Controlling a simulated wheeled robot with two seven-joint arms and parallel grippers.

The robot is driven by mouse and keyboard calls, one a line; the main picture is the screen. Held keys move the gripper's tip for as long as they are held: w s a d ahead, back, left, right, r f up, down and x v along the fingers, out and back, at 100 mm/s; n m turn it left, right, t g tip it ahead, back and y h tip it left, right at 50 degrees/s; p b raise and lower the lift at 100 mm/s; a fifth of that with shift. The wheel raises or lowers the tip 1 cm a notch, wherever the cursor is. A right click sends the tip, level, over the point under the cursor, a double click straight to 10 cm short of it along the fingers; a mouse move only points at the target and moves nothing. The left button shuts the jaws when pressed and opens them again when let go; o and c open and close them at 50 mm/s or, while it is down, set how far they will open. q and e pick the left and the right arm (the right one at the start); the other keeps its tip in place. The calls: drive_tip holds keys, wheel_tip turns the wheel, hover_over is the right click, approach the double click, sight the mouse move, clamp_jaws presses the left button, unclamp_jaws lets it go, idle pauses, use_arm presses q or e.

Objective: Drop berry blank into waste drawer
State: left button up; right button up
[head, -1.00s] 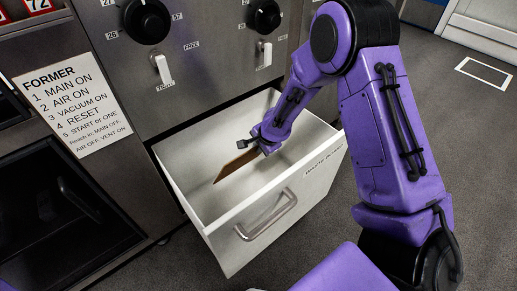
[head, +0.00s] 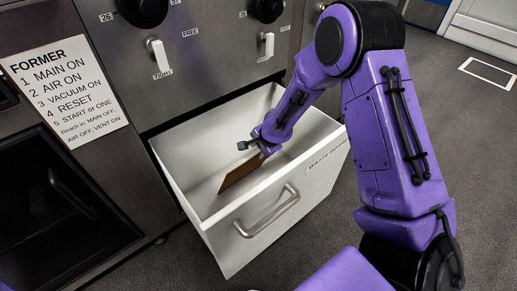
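The waste drawer (head: 321,188) is a white open bin pulled out from the steel cabinet, with a metal handle on its front. My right gripper (head: 254,152) reaches over the drawer opening from the upper right. A thin brown sheet, the berry blank (head: 240,172), hangs tilted from its fingers, inside the drawer's opening. The fingers appear shut on the blank's upper edge. The blank's lower edge is near the drawer's inside, and I cannot tell if it touches. My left gripper is not in view.
The cabinet front (head: 210,65) with dark knobs and white switches stands behind the drawer. A printed FORMER sign (head: 65,92) is at left, above a dark open recess (head: 60,205). Grey floor (head: 460,130) is free to the right.

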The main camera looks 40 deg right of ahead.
drive_tip(key=p+v, duration=0.4)
drive_tip(key=v, duration=0.6)
drive_tip(key=shift+r+p, duration=0.25)
drive_tip(key=shift+p, duration=0.1)
drive_tip(key=shift+s+r, duration=0.1)
